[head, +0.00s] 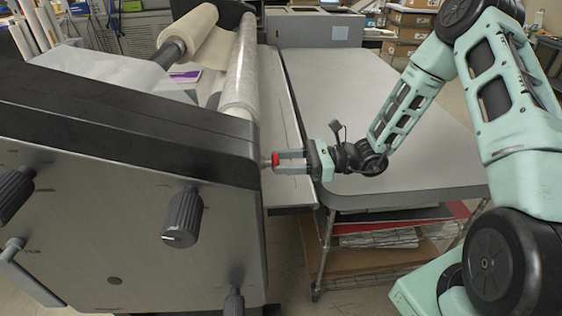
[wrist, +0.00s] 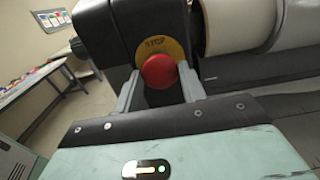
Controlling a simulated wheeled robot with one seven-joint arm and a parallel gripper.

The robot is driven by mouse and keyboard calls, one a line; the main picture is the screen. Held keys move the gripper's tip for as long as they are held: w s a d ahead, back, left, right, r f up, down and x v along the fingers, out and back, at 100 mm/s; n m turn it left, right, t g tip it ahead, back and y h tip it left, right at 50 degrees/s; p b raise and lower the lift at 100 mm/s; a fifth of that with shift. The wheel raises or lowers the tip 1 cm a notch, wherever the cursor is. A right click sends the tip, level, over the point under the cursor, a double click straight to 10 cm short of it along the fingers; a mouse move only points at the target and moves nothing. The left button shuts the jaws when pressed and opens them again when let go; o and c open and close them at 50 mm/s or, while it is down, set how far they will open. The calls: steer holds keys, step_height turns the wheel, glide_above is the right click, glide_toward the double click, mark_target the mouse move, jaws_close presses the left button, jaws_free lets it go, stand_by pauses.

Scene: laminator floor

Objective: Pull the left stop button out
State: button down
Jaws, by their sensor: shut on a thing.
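The left stop button is a red round knob on a yellow disc marked STOP. In the wrist view the red button (wrist: 159,71) sits between my two fingers, with the yellow disc (wrist: 178,50) behind it. In the head view only a bit of the red button (head: 275,159) shows at the laminator's side, partly hidden by my fingers. My gripper (head: 277,162) reaches in from the right and is shut on the button. It also shows in the wrist view (wrist: 160,88). The laminator (head: 110,190) fills the left of the head view.
Black knobs (head: 183,217) stick out of the laminator's near end panel. Film rolls (head: 243,70) lie above its bed. A grey table (head: 350,90) stands behind and below my forearm, with a shelf of boards (head: 375,240) under it. Cardboard boxes (head: 408,25) are stacked at the back right.

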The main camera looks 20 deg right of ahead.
steer(key=shift+d, duration=0.1)
steer(key=c, duration=0.8)
jaws_free()
steer(key=shift+c, duration=0.2)
steer(key=shift+s+d, duration=0.1)
steer(key=shift+d, duration=0.05)
steer(key=b+v, duration=0.5)
steer(key=v, duration=1.2)
